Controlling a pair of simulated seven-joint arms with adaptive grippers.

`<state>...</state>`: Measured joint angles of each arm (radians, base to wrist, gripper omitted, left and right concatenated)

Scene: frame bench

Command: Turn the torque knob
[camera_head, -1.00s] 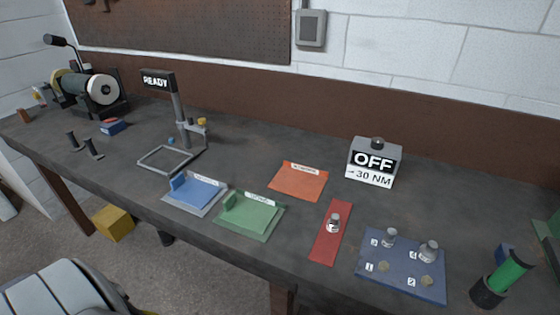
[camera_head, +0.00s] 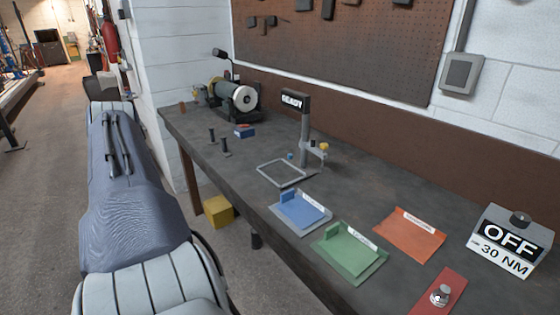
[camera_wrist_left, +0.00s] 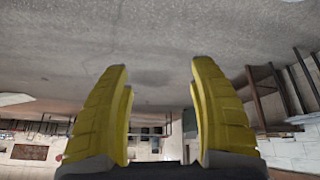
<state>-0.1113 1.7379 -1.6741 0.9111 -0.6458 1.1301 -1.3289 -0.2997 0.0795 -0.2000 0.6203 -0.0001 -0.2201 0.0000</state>
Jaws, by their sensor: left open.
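The torque unit (camera_head: 509,243) stands at the right end of the head view, on the bench near the back wall. Its sign reads OFF above 30 NM. A dark round knob (camera_head: 520,218) sits on its top. My left gripper (camera_wrist_left: 160,80) shows only in the left wrist view, with two yellow fingers spread apart and nothing between them. It is away from the unit, with bare floor or ceiling surface and the room behind it. My right gripper is in neither view.
A red mat (camera_head: 450,283) with a metal fitting (camera_head: 440,295) lies before the unit. Orange (camera_head: 408,237), green (camera_head: 350,254) and blue (camera_head: 300,211) pads lie left of it. A READY stand (camera_head: 305,125) and a grinder (camera_head: 232,97) are farther left.

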